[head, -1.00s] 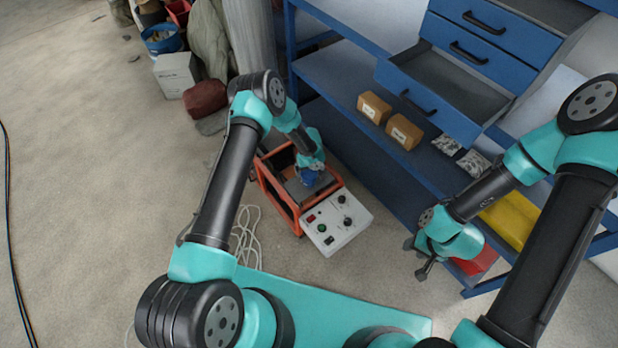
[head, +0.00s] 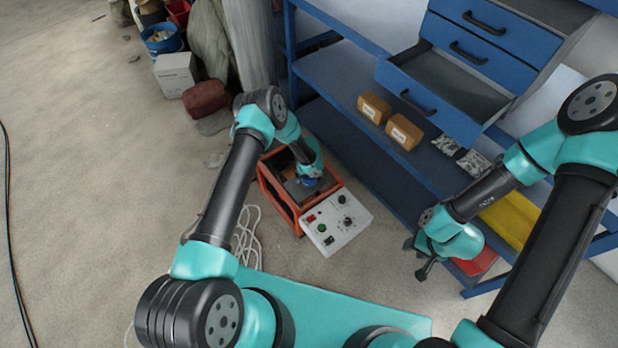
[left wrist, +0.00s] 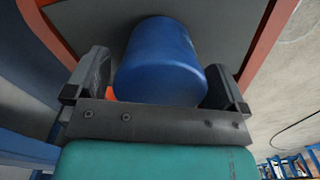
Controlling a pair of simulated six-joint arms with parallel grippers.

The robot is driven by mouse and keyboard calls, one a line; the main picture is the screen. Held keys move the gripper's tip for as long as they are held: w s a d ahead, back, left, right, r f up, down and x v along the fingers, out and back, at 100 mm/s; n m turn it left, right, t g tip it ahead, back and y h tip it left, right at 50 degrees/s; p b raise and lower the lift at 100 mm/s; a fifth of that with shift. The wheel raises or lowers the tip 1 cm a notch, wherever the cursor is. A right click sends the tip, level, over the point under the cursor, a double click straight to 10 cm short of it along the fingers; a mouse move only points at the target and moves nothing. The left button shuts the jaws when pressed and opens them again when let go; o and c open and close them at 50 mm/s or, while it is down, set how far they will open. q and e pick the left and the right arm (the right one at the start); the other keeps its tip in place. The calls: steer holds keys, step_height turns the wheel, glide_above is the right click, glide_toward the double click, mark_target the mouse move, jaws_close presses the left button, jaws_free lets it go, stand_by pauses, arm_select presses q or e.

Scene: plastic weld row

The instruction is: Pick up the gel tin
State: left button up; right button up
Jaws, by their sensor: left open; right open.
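The gel tin (left wrist: 162,62) is a blue cylinder on the dark plate of the orange-framed machine (head: 272,190). In the left wrist view it lies between the two fingers of my left gripper (left wrist: 155,92), which is open around it. I cannot tell whether either finger touches it. In the head view only a bit of the blue tin (head: 309,182) shows under my left gripper (head: 310,178), which hides the rest. My right gripper (head: 424,258) is open and empty, in front of the shelf at the right.
A white control box (head: 336,221) with knobs is at the machine's front. The blue shelf unit (head: 345,90) holds two brown boxes (head: 404,133), and its lower drawer (head: 440,95) hangs open. A white cable (head: 246,238) lies on the floor left of the machine.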

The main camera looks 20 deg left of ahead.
arm_select(q)
steer(key=shift+c, duration=0.5)
steer(key=c, duration=0.9)
steer(key=shift+r, duration=0.2)
steer(key=shift+r, duration=1.55)
steer(key=s+d, duration=0.2)
steer(key=s, duration=0.5)
steer(key=s+d+r, duration=0.1)
steer(key=s+d, duration=0.1)
steer(key=s, duration=0.6)
steer(key=shift+s+d+r, duration=0.2)
steer(key=shift+r, duration=0.1)
